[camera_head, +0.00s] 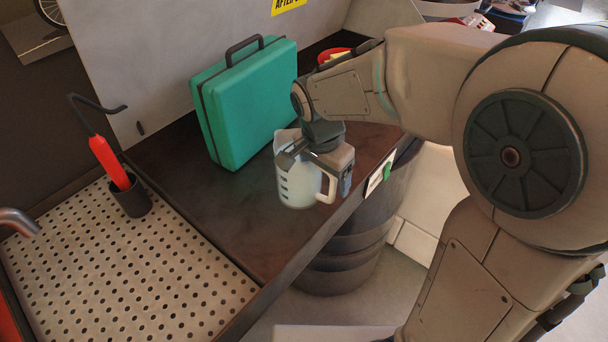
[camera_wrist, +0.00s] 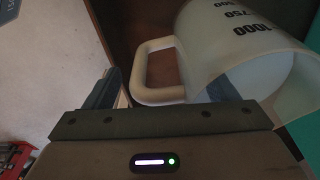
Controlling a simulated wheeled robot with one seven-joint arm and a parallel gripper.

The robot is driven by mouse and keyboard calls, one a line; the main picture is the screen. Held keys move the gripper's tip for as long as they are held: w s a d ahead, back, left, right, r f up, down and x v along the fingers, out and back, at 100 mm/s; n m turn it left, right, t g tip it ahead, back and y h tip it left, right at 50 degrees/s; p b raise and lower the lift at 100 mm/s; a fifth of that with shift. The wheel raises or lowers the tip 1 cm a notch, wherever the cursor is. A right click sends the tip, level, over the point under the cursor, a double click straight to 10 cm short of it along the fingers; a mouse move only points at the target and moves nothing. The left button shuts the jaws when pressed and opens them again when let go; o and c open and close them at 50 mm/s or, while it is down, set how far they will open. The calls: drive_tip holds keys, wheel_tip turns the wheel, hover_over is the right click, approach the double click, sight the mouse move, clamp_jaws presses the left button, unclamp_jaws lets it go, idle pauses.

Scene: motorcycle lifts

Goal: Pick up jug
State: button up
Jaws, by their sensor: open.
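The jug (camera_head: 297,182) is a whitish translucent measuring jug with dark marks and a handle. It stands upright on the dark brown bench top (camera_head: 235,215), near its right edge. In the wrist view the jug (camera_wrist: 240,45) fills the upper right, with its white handle (camera_wrist: 158,70) at the centre. My gripper (camera_head: 305,158) is over the jug from above. In the wrist view my gripper (camera_wrist: 165,92) is open, one finger left of the handle and the other at the jug's mouth, so the handle lies between them. Whether either finger touches is unclear.
A green case (camera_head: 250,100) stands just behind and left of the jug. A red container (camera_head: 333,55) is farther back. A perforated tray (camera_head: 110,260) and a red-handled tool in a dark cup (camera_head: 131,199) are at left. A dark bin (camera_head: 345,255) stands below the bench edge.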

drive_tip(key=shift+f, duration=0.1)
drive_tip(key=shift+c, duration=0.2)
clamp_jaws()
drive_tip(key=shift+w, duration=0.1)
